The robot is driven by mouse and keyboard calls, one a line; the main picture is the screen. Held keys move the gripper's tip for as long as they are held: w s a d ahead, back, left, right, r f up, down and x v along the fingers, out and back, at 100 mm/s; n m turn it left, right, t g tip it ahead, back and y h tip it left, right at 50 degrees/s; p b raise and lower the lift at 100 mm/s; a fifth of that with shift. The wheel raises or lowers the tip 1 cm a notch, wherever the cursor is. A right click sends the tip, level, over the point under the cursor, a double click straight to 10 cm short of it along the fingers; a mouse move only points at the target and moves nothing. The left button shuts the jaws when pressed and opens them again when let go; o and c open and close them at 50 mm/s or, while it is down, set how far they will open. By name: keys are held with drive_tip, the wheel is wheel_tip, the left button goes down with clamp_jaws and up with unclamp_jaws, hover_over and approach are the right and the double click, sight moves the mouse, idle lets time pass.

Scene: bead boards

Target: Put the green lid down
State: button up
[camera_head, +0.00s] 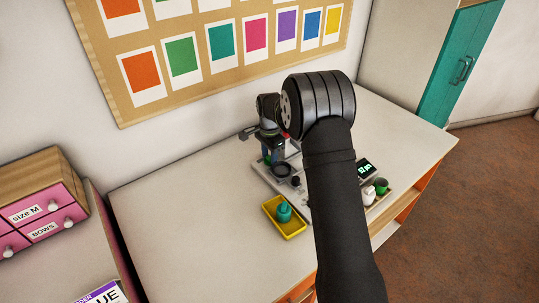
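My gripper (268,153) is small in the view, pointing down over the back of the grey apparatus on the table. A small green patch (266,160) shows at its fingertips; I cannot tell whether this is the green lid or whether the fingers are shut on it. A teal-green rounded jar or lidded pot (284,211) stands in a yellow tray (294,232) in front of the apparatus. A dark green round thing (381,185) sits at the right, beside a white jar (369,196). My forearm hides the middle of the table.
The grey apparatus (262,173) has dark round parts and a small display (367,168) at its right. The white table (180,220) is clear on the left. A pink drawer box (42,208) stands at far left. An orange-edged shelf (410,205) lies below the table's right edge.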

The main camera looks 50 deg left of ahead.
wheel_tip(320, 180, up, 12)
drive_tip(key=shift+r, duration=0.15)
idle(0.3)
hover_over(269, 157)
drive_tip(key=shift+d+f, duration=0.15)
drive_tip(key=shift+f, duration=4.05)
